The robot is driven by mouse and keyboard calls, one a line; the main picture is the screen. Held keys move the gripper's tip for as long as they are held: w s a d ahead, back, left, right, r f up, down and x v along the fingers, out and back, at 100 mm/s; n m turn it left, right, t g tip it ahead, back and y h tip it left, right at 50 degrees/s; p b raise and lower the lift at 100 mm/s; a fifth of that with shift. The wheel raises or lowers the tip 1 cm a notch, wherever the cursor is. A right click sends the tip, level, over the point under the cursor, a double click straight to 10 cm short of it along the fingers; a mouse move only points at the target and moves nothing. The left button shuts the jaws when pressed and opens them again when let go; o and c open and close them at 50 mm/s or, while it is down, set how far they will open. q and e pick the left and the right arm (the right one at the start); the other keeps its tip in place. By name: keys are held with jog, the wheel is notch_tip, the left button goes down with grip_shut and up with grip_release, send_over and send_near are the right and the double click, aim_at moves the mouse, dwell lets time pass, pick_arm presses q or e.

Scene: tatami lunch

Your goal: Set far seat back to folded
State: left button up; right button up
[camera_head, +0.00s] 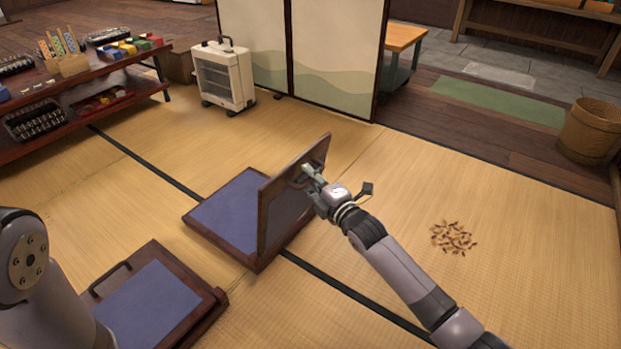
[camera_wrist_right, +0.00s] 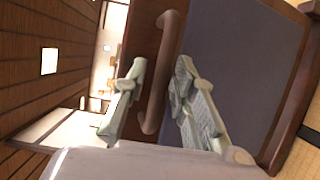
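The far seat (camera_head: 226,212) is a dark wood floor seat with a blue cushion. Its back (camera_head: 290,205) stands up, tilted slightly, at the right side of the cushion. My right gripper (camera_head: 312,172) is at the handle near the top of this back. In the right wrist view, the brown bar handle (camera_wrist_right: 160,75) lies between the two grey fingers (camera_wrist_right: 158,98), which are apart with gaps showing on both sides. The blue panel of the back (camera_wrist_right: 240,70) fills the right of that view. My left gripper is out of view; only part of my left arm shows.
A near seat (camera_head: 215,298) lies flat at the lower left, with a handle at its left edge. A low shelf (camera_head: 130,90) and a white heater (camera_head: 223,75) stand behind. Brown debris (camera_head: 453,238) lies on the right tatami, otherwise clear. A basket (camera_head: 590,130) stands far right.

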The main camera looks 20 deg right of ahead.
grip_shut()
dwell(0.6)
